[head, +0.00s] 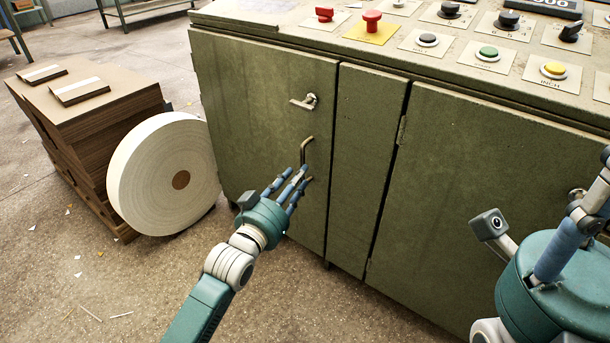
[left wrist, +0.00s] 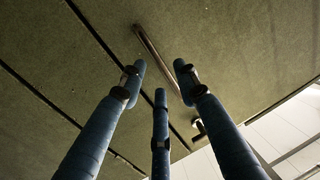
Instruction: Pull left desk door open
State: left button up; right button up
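The left desk door (head: 255,110) is a flat green panel at the left of the control desk, and it looks shut. A bent metal pull handle (head: 306,150) stands near its right edge, below a lever latch (head: 306,102). My left gripper (head: 297,177) is at the handle's lower end with its three blue fingers spread. In the left wrist view the handle (left wrist: 152,48) lies beyond and between the fingertips (left wrist: 160,75). Contact cannot be told. My right gripper (head: 590,190) is partly cut off at the right edge, so its finger opening is unclear.
A large white paper roll (head: 150,185) stands left of the door, beside a stack of brown board (head: 85,110). The desk top carries several buttons and knobs, including a red mushroom button (head: 372,20). The floor before the left door is clear.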

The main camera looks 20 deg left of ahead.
pick_arm(q)
jog(key=w, duration=0.1)
jog(key=w+b, duration=0.1)
jog(key=w, duration=0.2)
jog(key=shift+w+d+b, duration=0.3)
jog(key=shift+w+d, duration=0.05)
jog(key=shift+w, duration=0.05)
grip_shut()
